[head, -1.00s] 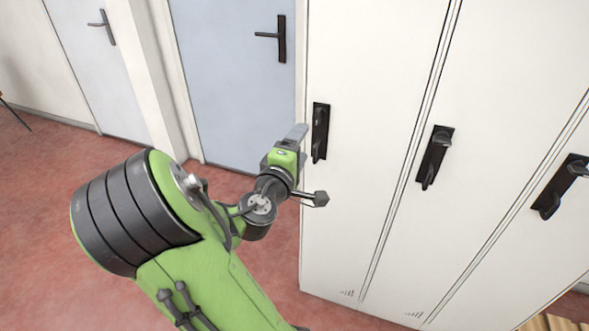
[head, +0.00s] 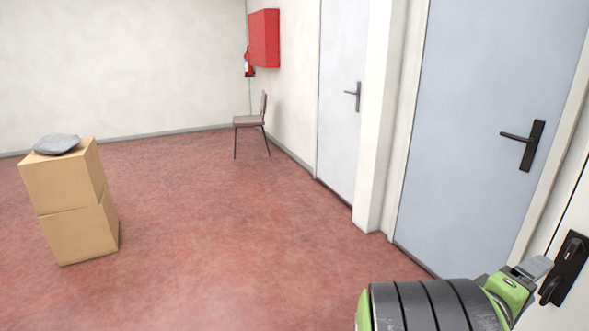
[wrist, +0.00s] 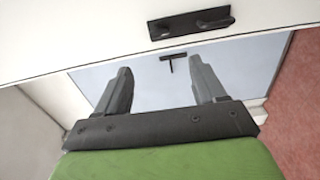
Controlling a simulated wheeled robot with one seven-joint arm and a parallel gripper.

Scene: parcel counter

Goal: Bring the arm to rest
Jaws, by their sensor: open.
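My gripper (wrist: 163,88) shows in the wrist view with its two grey fingers apart and nothing between them. Most of the arm is out of the head view.
A blue door (head: 480,110) and a paler door (head: 340,110) stand behind the arm. Two stacked cardboard boxes (head: 75,195) with a grey item (head: 56,144) on top stand at left. A chair (head: 250,122) stands by the wall. The red floor (head: 220,230) between is clear.

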